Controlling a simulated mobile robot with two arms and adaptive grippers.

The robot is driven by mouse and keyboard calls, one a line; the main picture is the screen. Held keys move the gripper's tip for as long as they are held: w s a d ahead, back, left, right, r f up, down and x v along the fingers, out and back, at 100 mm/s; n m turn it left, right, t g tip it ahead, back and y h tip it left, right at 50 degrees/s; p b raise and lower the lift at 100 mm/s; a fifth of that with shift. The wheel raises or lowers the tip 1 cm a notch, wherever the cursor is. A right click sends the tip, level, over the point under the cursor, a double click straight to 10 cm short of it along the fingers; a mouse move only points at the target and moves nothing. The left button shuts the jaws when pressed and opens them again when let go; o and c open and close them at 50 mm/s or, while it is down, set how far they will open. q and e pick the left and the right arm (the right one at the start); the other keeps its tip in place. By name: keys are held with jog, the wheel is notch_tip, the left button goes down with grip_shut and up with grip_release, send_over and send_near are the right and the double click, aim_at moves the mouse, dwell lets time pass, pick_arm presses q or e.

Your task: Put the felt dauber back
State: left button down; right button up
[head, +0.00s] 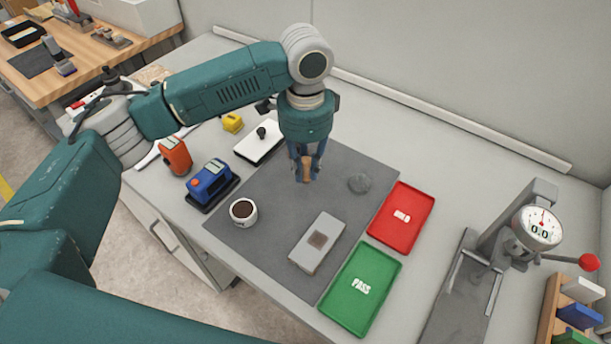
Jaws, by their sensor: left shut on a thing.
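My left gripper (306,177) points down over the far part of the dark grey mat (275,225). It is shut on a small brown, wood-coloured piece (306,170), which looks like the felt dauber; the fingers hide much of it. I cannot tell whether its lower end touches the mat. A white cup with dark contents (243,211) stands on the mat's left part, apart from the gripper. A grey block with a brown square on top (317,242) lies nearer the front. My right gripper is not in view.
A clear round disc (360,183) lies right of the gripper. Red (401,217) and green PASS (361,288) trays lie at the right, before a dial gauge press (537,228). Blue (211,184) and orange (175,156) devices and a white plate (260,142) stand left.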

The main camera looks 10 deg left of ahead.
aim_at(306, 174)
pick_arm(q)
jog(key=shift+f, duration=1.95)
jog(key=shift+p, duration=0.3)
jog(key=c, duration=1.6)
grip_release()
jog(key=shift+f, duration=0.1)
jog(key=shift+c, duration=0.2)
notch_tip(306, 174, up, 12)
jog(key=shift+r+b, duration=0.15)
jog(key=shift+b, duration=0.95)
